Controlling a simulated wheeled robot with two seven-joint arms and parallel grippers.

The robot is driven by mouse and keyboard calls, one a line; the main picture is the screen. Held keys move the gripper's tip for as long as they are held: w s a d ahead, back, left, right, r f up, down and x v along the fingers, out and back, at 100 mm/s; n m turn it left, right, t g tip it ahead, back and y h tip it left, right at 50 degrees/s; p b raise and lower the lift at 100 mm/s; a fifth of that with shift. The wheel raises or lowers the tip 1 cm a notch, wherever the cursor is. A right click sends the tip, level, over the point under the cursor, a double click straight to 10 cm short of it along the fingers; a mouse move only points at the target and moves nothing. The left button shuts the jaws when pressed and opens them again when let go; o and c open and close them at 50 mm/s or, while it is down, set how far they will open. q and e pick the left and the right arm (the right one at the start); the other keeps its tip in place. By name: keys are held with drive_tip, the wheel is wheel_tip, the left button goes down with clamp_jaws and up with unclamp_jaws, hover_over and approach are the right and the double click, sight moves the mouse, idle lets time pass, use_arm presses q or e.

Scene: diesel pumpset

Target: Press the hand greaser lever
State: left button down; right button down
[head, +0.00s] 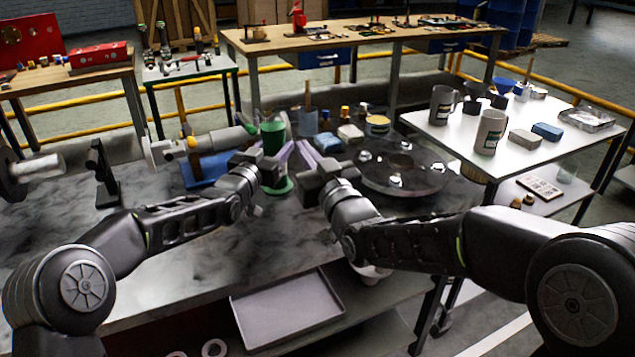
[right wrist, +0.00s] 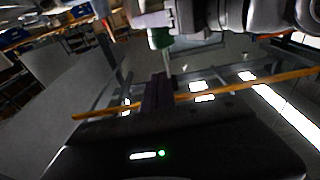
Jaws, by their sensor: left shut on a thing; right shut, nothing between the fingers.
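The hand greaser is a green cylinder (head: 273,137) on a round green base (head: 281,187), upright near the middle of the bench. My left gripper (head: 285,154) is shut on the greaser's body, from the left. My right gripper (head: 304,150) is shut and empty, just right of the greaser. In the right wrist view its closed fingers (right wrist: 158,95) point toward the green greaser (right wrist: 160,38), with my left gripper across the top. I cannot make out the lever clearly; the grippers hide part of the greaser. I cannot tell whether the right fingers touch it.
A dark round flange (head: 403,166) with bolts lies right of the grippers. Behind are a blue bin (head: 328,143), small jars and a tin (head: 377,124). A white table (head: 445,135) with mugs stands right. The bench front is clear.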

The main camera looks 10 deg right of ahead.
drive_tip(key=s+d+f, duration=0.2)
drive_tip(key=s+f, duration=0.1)
drive_tip(key=s, duration=0.3)
drive_tip(key=shift+f, duration=0.4)
drive_tip(key=shift+a, duration=0.1)
drive_tip(key=w+a+r+n+y, duration=0.1)
drive_tip(key=a+r, duration=0.2)
drive_tip(key=r, duration=0.3)
drive_tip(key=w+a+r+n+g+y, duration=0.1)
drive_tip(key=a+r+n+y, duration=0.1)
drive_tip(key=a+r, duration=0.35)
drive_tip(key=a+r+n+y, duration=0.1)
drive_tip(key=a+r, duration=0.1)
drive_tip(key=r, duration=0.6)
drive_tip(key=w+d+m+g+h, duration=0.2)
drive_tip(key=d+m+g+h, duration=0.1)
drive_tip(key=d, duration=0.5)
drive_tip(key=shift+w+f+m+g+h, duration=0.15)
drive_tip(key=shift+w+m+g+h, duration=0.25)
drive_tip(key=shift+h, duration=0.8)
